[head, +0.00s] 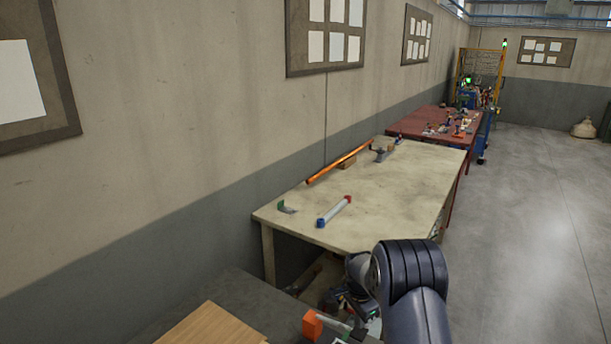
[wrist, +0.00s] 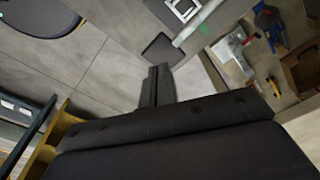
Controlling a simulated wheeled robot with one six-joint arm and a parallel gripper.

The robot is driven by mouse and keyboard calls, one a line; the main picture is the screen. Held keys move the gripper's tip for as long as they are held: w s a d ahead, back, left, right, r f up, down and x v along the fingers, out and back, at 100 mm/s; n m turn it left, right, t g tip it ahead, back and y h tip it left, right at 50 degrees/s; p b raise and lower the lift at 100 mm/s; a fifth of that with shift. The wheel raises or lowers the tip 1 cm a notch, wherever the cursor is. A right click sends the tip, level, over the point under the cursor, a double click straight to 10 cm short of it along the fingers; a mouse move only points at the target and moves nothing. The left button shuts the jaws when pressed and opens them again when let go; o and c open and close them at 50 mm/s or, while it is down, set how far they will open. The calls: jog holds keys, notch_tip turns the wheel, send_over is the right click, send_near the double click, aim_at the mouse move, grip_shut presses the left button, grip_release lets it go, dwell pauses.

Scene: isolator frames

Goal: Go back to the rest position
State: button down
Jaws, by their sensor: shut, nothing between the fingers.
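My gripper (wrist: 158,82) shows in the wrist view, with its two dark fingers together and nothing between them. Beyond the fingertips lie grey floor and a pale pole with a dark flat foot (wrist: 162,48). In the head view my dark arm rises at the lower right, in front of the near end of the pale worktable (head: 400,185). I cannot make out the gripper's fingers clearly in that view.
The worktable holds an orange bar (head: 338,163), a white tube with blue and red ends (head: 334,211) and a green-and-grey bracket (head: 287,207). A red table (head: 430,120) stands beyond. An orange block (head: 312,324) is near my arm.

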jog(key=shift+s+a+r+p, duration=0.15)
jog(key=shift+r+p, duration=0.15)
jog(key=shift+r, duration=1.1)
jog(key=shift+f, duration=0.1)
